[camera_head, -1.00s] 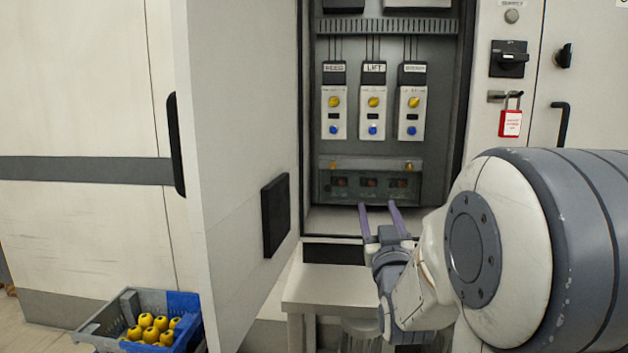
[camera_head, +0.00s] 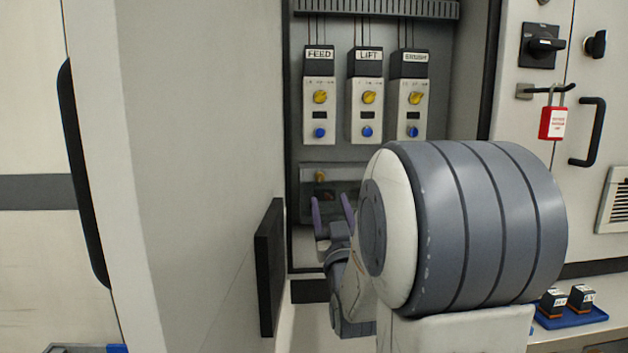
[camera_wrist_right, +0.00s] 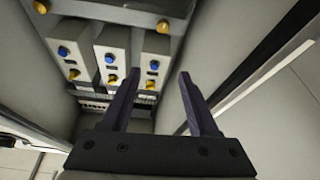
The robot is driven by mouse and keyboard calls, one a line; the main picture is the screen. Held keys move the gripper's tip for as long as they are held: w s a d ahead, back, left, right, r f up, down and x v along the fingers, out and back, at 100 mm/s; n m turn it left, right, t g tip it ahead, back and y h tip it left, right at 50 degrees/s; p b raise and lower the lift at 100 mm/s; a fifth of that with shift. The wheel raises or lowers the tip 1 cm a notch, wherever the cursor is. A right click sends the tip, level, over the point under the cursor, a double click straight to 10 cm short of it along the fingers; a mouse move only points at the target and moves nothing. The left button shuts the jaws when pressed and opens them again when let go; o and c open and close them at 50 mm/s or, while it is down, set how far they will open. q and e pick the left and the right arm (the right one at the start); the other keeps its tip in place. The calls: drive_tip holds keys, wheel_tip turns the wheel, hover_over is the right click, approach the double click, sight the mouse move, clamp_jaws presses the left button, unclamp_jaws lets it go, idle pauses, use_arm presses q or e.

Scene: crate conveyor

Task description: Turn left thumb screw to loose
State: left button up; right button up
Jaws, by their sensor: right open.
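The left thumb screw (camera_head: 320,176) is a small brass knob at the upper left of the grey lower box (camera_head: 307,174) in the open cabinet. Two brass knobs show at the top of the right wrist view, one (camera_wrist_right: 163,25) nearly in line with the fingers. My right gripper (camera_head: 331,205) is open and empty, its purple fingers pointing up just below the left thumb screw in the head view. Its fingers (camera_wrist_right: 157,88) are apart in the right wrist view, with no contact visible. My right arm hides the box's right part. My left gripper is out of view.
Modules marked FEED (camera_head: 319,95), LIFT (camera_head: 367,95) and a third (camera_head: 411,97) hang above the box. The open cabinet door (camera_head: 200,150) stands close on the left. A red padlock (camera_head: 553,122) hangs at right, above a blue tray (camera_head: 590,316).

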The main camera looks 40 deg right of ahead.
sight(320, 179)
drive_tip(key=w+d+p, duration=0.1)
drive_tip(key=w+d, duration=0.1)
drive_tip(key=w, duration=0.1)
drive_tip(key=w+d+p, duration=0.2)
drive_tip(key=w, duration=0.1)
drive_tip(key=w+d+p, duration=0.2)
drive_tip(key=w, duration=0.2)
drive_tip(key=shift+w+r, duration=0.1)
drive_tip(key=shift+w+d+r+p, duration=0.25)
drive_tip(key=shift+w+r+p, duration=0.2)
drive_tip(key=shift+p, duration=0.2)
drive_tip(key=shift+w+d+p, duration=0.3)
drive_tip(key=shift+w, duration=0.25)
